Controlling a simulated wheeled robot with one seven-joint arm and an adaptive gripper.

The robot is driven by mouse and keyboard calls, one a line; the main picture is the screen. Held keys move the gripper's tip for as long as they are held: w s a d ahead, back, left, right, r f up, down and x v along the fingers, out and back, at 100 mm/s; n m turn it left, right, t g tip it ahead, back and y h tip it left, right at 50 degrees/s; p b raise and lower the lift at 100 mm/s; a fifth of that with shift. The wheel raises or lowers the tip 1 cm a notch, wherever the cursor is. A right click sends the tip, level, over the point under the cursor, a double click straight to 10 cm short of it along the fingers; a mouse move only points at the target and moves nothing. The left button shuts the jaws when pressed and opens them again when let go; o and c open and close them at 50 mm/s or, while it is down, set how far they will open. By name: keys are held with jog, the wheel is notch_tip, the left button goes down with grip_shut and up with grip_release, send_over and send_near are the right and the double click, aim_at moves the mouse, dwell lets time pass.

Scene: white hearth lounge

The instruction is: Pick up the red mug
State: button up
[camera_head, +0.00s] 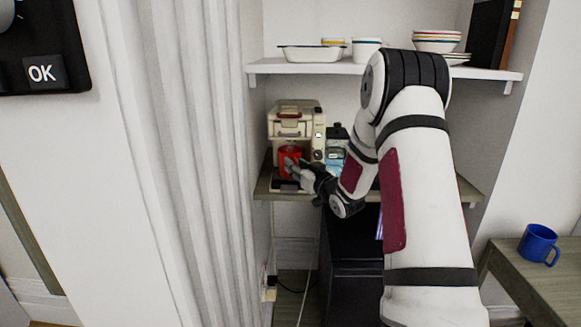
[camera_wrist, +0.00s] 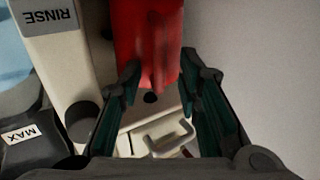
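The red mug (camera_head: 289,159) stands in the cream coffee machine (camera_head: 296,121) on the middle shelf. In the wrist view the mug (camera_wrist: 147,30) is at the top centre, and what looks like its handle faces me. My gripper (camera_head: 297,165) is right at the mug's front. In the wrist view my gripper (camera_wrist: 160,72) is open, its two dark fingers apart with the mug's lower part between or just past the tips. I cannot tell whether either finger touches the mug.
A dark appliance (camera_head: 337,145) stands to the machine's right. An upper shelf (camera_head: 300,67) with a dish and bowls is overhead. A blue mug (camera_head: 537,243) sits on a side table (camera_head: 530,285).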

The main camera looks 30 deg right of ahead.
grip_shut()
jog(key=shift+r, duration=0.2)
